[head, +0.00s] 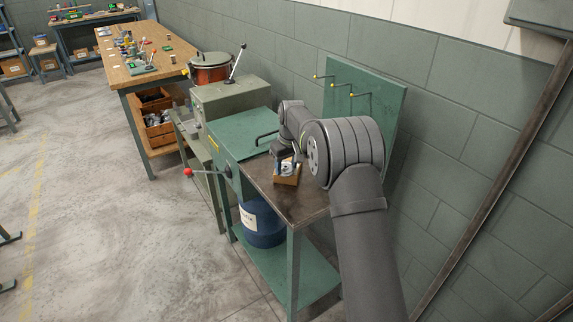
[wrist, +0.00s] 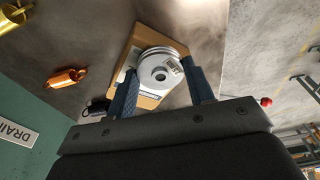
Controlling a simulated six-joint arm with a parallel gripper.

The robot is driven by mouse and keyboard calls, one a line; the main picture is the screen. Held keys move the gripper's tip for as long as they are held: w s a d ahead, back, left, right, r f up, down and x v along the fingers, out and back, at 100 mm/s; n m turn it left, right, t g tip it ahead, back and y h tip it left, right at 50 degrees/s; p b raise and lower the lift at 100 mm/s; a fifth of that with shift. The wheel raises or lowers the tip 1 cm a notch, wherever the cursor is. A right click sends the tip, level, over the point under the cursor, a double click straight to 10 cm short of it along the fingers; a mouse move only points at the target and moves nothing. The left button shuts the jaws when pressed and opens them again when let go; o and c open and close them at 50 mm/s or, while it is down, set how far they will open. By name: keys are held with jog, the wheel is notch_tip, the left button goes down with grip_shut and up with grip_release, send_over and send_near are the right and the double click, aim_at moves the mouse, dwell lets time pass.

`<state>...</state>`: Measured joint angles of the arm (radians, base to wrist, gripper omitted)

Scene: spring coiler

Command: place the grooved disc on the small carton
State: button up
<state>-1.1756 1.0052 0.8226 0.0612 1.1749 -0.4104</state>
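The grooved disc (wrist: 160,66) is pale grey-white with stacked rims, a dark centre hole and a small label. In the wrist view it lies over the small carton (wrist: 149,101), a brown open box whose edges show around it. My gripper (wrist: 159,70) has one blue finger on each side of the disc, and both fingertips appear to touch its rim. Whether the disc's underside rests on the carton is hidden. In the head view the carton (head: 287,180) stands on the dark bench top (head: 313,203), with my gripper (head: 287,165) just over it.
A copper-coloured spool (wrist: 65,78), a brass piece (wrist: 14,17) and a small black object (wrist: 97,106) lie near the carton. A green machine (head: 240,135) with a red-knobbed lever (head: 188,172) stands left. A green hook panel (head: 365,100) rises behind the bench.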

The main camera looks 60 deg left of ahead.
aim_at(285, 166)
jog(key=o, duration=0.4)
jog(key=shift+r, duration=0.1)
notch_tip(285, 166, up, 12)
jog(key=d, duration=0.1)
jog(key=shift+d, duration=0.4)
jog(key=f, duration=0.4)
jog(key=a+f, duration=0.1)
jog(key=f, duration=0.7)
jog(key=shift+a+f, duration=0.3)
jog(key=shift+a, duration=0.1)
notch_tip(285, 166, up, 3)
jog(key=shift+r, duration=0.8)
